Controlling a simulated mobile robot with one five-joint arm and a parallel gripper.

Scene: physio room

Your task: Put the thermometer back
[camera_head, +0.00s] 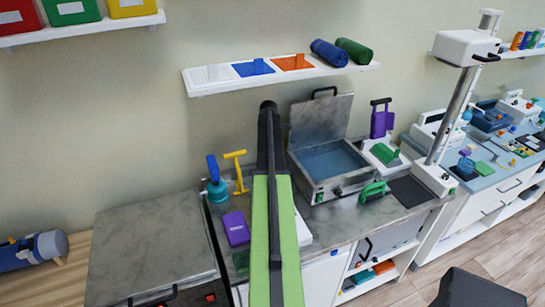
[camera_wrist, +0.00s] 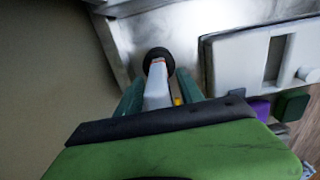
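In the wrist view my gripper (camera_wrist: 158,92) has its two dark green fingers on either side of a white, narrow object with a round black end, which looks like the thermometer (camera_wrist: 157,88). The fingers appear closed on it. Its black end points away from me, towards a pale grey surface. In the head view my green and black arm reaches over the counter towards the wall, and it hides the gripper and the thermometer. I cannot make out an empty holder for it.
An open metal box (camera_head: 330,190) stands right of my arm on the marble counter (camera_head: 345,222). A teal bottle (camera_head: 216,190), a yellow tool (camera_head: 237,172) and a purple block (camera_head: 236,228) stand left. A wall shelf (camera_head: 225,86) hangs above. A white device (camera_wrist: 250,60) is right in the wrist view.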

